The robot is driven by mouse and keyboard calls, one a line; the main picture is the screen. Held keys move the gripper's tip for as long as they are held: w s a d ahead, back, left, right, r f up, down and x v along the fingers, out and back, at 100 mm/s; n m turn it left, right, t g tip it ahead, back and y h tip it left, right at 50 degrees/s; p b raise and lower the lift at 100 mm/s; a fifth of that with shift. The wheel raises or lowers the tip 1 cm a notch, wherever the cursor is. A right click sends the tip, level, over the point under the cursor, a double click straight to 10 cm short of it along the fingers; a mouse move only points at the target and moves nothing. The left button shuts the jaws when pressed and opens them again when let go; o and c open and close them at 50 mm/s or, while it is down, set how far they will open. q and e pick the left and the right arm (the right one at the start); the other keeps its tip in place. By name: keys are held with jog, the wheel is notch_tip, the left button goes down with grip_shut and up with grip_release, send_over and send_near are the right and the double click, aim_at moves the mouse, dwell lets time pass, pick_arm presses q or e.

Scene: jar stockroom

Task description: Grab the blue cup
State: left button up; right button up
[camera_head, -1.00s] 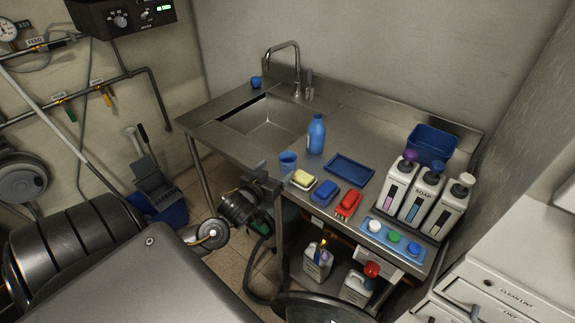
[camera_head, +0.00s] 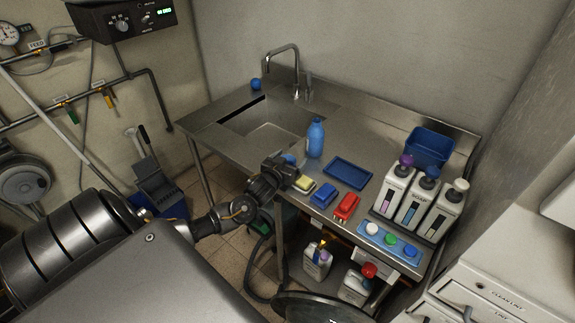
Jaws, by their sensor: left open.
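The blue cup (camera_head: 291,158) stands on the steel counter near its front edge, left of the blue bottle (camera_head: 316,138). Only a small part of its top shows, because my left gripper is in front of it. My left gripper (camera_head: 286,168) is open and reaches over the counter's front edge at the cup. I cannot tell whether the cup is between its fingers. My right gripper does not show.
A yellow sponge (camera_head: 305,184), a blue brush (camera_head: 324,194) and a red brush (camera_head: 346,206) lie close to the right of my gripper. A blue tray (camera_head: 348,172) lies behind them. Soap bottles (camera_head: 414,202) stand at the right. The sink (camera_head: 268,128) is at the left.

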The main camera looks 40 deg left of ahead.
pick_arm(q)
jog(key=c, duration=1.1)
jog(key=shift+r, duration=0.15)
jog(key=shift+r+b, duration=0.65)
jog(key=shift+r, duration=0.45)
jog(key=s+d+r+b, duration=0.1)
jog(key=s+d+r, duration=0.1)
jog(key=s+r, duration=0.3)
jog(key=s+d+r+b, duration=0.1)
jog(key=s+d+r, duration=0.2)
jog(key=s+r, duration=0.2)
jog(key=shift+b+v, duration=0.4)
jog(key=shift+v, duration=1.05)
